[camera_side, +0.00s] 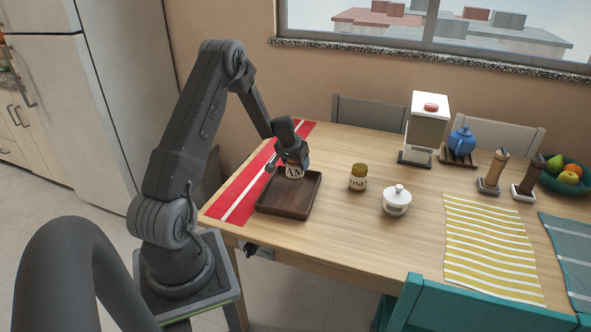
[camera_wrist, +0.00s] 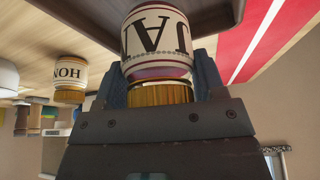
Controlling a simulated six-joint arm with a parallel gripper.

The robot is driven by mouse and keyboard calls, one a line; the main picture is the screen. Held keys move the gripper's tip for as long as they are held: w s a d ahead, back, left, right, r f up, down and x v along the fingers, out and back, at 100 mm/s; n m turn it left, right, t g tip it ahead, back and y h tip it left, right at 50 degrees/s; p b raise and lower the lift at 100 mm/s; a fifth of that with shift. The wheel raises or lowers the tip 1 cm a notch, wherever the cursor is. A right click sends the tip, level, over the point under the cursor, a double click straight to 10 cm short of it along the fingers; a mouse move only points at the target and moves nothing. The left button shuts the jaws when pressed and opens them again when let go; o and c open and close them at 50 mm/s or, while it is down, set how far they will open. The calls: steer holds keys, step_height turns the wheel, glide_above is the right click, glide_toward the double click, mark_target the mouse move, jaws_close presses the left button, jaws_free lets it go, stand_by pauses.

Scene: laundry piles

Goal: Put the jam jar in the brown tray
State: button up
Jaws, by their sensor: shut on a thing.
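My gripper (camera_side: 292,158) is shut on the jam jar (camera_side: 294,172), over the back part of the brown tray (camera_side: 284,211). The wrist view shows the jar (camera_wrist: 157,40) with a cream label reading "JA", between both fingers (camera_wrist: 160,88) near its yellow lid. That view is upside down; the jar looks upright in the side view. The tray is a dark wooden square with a low rim, partly on the red runner. I cannot tell whether the jar's base touches the tray floor. No other thing shows in the tray.
A dispenser (camera_side: 428,128), blue teapot (camera_side: 462,142), two mills and a fruit bowl (camera_side: 567,175) stand farther right. A red runner (camera_side: 240,190) lies at the left.

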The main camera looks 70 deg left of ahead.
mark_target(296, 169)
steer(key=shift+f, duration=1.45)
steer(key=o, duration=1.2)
steer(key=shift+f, duration=0.15)
steer(key=shift+c, duration=0.2)
